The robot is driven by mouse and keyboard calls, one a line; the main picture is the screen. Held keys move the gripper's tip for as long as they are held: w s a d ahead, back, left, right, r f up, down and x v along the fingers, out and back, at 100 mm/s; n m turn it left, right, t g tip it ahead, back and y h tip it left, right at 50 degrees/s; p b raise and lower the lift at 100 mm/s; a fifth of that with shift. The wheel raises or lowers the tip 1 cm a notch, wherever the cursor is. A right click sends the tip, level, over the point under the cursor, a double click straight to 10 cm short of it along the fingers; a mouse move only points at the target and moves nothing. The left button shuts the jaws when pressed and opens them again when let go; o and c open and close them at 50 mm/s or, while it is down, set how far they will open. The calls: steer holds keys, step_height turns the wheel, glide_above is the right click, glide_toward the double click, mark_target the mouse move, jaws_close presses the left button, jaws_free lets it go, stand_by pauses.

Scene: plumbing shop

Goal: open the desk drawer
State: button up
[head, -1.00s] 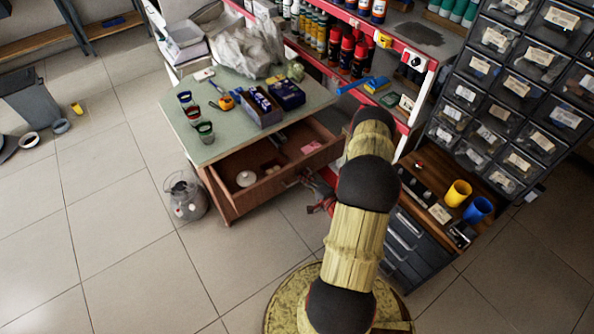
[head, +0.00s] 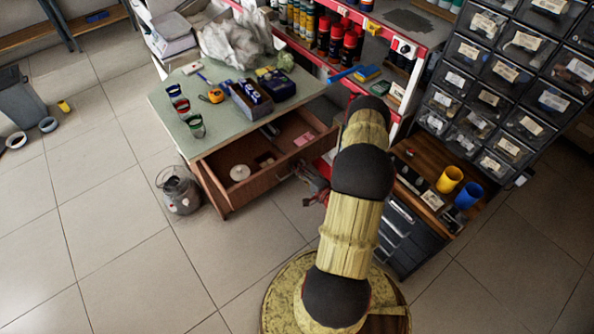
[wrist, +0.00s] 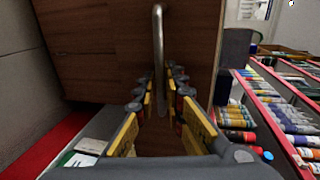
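The desk (head: 215,112) has a pale green top and stands left of my arm in the head view. Its wooden drawer (head: 258,186) is pulled well out, with a round white item and small things inside. In the wrist view the brown drawer front (wrist: 100,45) fills the upper left, with a metal bar handle (wrist: 158,40) running down its middle. My gripper (wrist: 160,78) has yellow-padded fingers closed in on both sides of the handle. Finger contact is partly hidden. In the head view my gripper (head: 312,178) is at the drawer front, partly behind my arm.
A red-edged shelf of bottles (head: 335,40) is behind the desk. A dark drawer cabinet (head: 405,240) stands right of my arm. Floor (head: 110,240) in front and left is clear.

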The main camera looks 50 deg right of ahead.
steer(key=v, duration=1.1)
steer(key=shift+s, duration=0.35)
steer(key=shift+a, duration=0.1)
